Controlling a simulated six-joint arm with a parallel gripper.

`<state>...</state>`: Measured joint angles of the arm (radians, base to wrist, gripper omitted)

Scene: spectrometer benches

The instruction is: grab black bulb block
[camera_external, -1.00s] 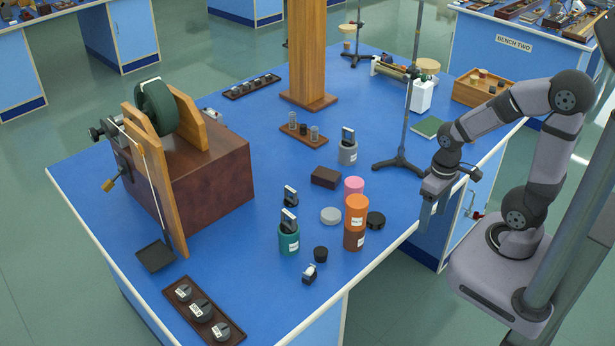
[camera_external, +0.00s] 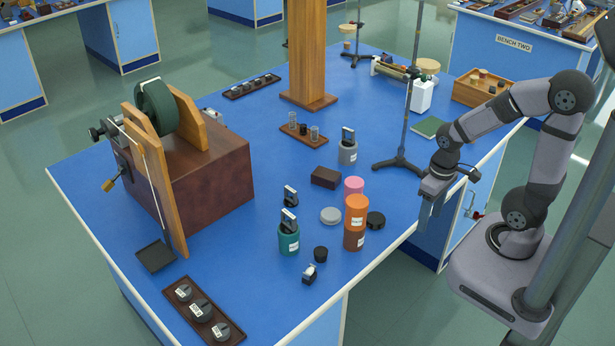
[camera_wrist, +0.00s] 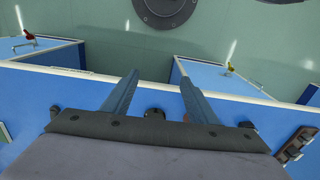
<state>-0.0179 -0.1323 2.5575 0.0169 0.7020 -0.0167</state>
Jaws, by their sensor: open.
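Several small dark blocks stand among the jars, and I cannot tell for sure which is the black bulb block. One dark block (camera_external: 290,196) with a pale face stands behind the teal jar (camera_external: 288,241). Another dark block (camera_external: 289,217) sits in the top of that jar, and a third (camera_external: 347,134) in the grey jar (camera_external: 347,154). A small black piece with a pale part (camera_external: 309,273) lies near the front edge. My gripper (camera_external: 431,212) is open and empty, off the bench's right edge. In the wrist view its fingers (camera_wrist: 158,82) are apart with nothing between them.
An orange jar on a brown one (camera_external: 355,240), a pink jar (camera_external: 353,184) and a black lid (camera_external: 375,220) stand between my gripper and the dark blocks. A stand rod (camera_external: 411,80) rises behind. Bare blue bench lies left of the jars.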

